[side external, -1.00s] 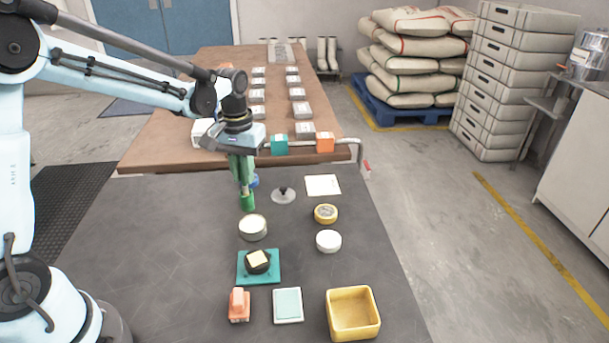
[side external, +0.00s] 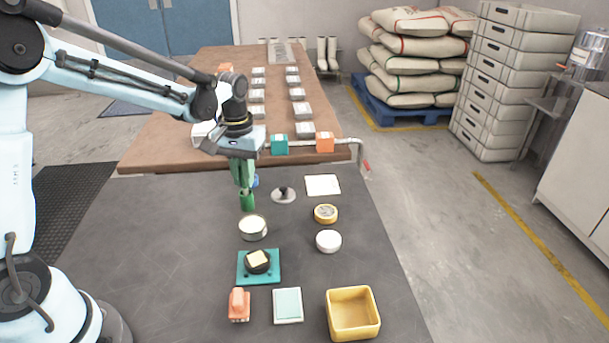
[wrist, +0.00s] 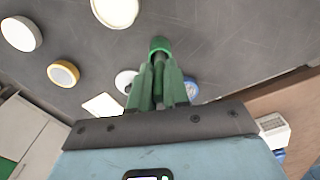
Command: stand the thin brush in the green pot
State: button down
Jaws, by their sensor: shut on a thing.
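The green pot (side external: 247,202) stands upright on the dark table, behind the round white-topped tin. In the wrist view its round rim (wrist: 160,43) shows just beyond my fingertips. My gripper (side external: 244,187) points down right above the pot, with its green fingers close to the rim. In the wrist view my gripper (wrist: 158,70) is shut on the thin brush (wrist: 159,78), a dark narrow shape between the fingers. The brush's far end lines up with the pot's mouth. I cannot tell how deep it reaches. In the side view the fingers hide the brush.
A blue object (side external: 255,181) is close behind the pot. A white-topped tin (side external: 252,227), a grey knobbed disc (side external: 283,195) and a yellow round tin (side external: 325,213) are nearby. A yellow box (side external: 352,313) stands at the front right. The table left of the pot is clear.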

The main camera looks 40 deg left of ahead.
jog(key=shift+f, duration=0.85)
dwell(1.3)
jog(key=shift+c, duration=2.4)
grip_release()
jog(key=shift+r, duration=3.5)
